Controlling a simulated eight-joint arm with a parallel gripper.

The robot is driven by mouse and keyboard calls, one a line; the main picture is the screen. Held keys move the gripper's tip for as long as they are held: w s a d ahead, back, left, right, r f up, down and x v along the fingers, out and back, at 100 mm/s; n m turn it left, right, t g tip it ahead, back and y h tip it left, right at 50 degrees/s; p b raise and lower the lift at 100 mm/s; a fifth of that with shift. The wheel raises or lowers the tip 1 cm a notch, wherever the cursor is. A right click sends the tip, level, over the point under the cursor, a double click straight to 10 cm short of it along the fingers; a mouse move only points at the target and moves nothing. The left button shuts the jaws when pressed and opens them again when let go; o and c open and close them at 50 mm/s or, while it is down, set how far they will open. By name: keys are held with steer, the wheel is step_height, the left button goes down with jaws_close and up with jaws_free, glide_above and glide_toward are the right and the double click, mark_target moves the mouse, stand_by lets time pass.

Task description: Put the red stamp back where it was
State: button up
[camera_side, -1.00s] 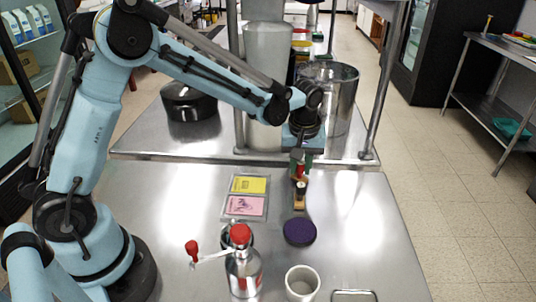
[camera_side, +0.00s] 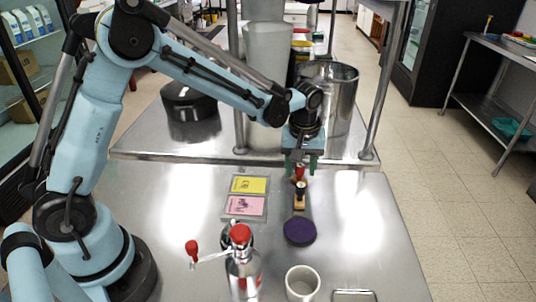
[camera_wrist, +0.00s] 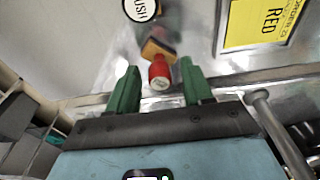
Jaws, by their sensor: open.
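In the wrist view the fingers of my gripper (camera_wrist: 160,87) lie on either side of the red handle, with gaps.
A purple round pad (camera_side: 299,232) lies in front of the stamps. A tray holds a yellow card (camera_side: 250,185) and a pink card (camera_side: 246,206) to the left. Table right is clear.

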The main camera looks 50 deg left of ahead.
step_height(320, 180, up, 11)
steer(key=s+d, duration=0.1)
steer(key=s+a+m+t, duration=0.2)
steer(key=s+m+t, duration=0.1)
steer(key=s, duration=0.5)
steer(key=s+a+m+t+h, duration=0.1)
steer(key=s+a+m+t, duration=0.1)
steer(key=s+m, duration=0.4)
steer(key=shift+s+f+t, duration=0.15)
steer(key=shift+s+t, duration=0.45)
steer(key=shift+s, duration=0.25)
